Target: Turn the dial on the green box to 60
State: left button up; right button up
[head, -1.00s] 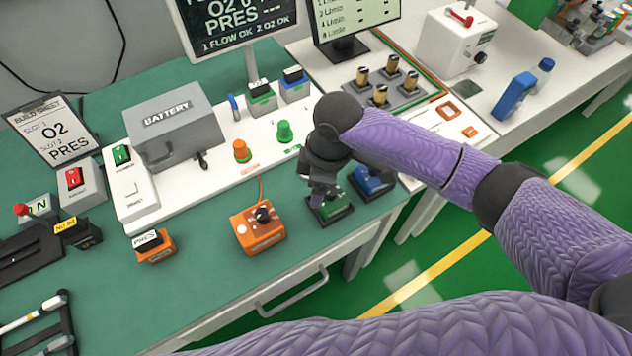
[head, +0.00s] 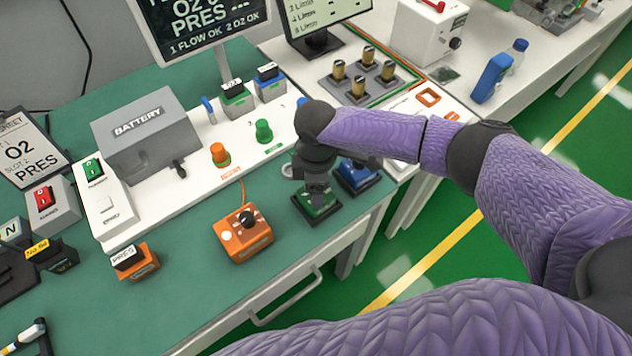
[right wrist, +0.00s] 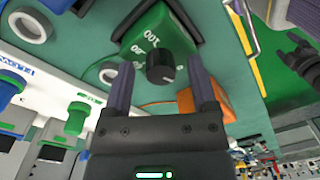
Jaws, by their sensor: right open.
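The green box (head: 318,207) sits on a dark base near the bench's front edge, partly hidden by my right gripper (head: 316,188) in the head view. In the right wrist view the green box (right wrist: 150,35) shows a black round dial (right wrist: 160,67) with white numbers, one reading 100. The dial's setting is too small to read surely. My right gripper (right wrist: 161,88) is open, its fingers on either side of the dial, apparently not touching it. A dark gripper-like shape at the right wrist view's right edge may be my left gripper (right wrist: 297,45); its jaws are unclear.
An orange box (head: 243,236) with a black knob stands left of the green box, and a blue box (head: 359,174) close right. Behind are green (head: 264,131) and orange (head: 220,154) knobs on a white panel. Teal bench top is clear in front of the orange box.

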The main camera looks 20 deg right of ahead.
grip_shut()
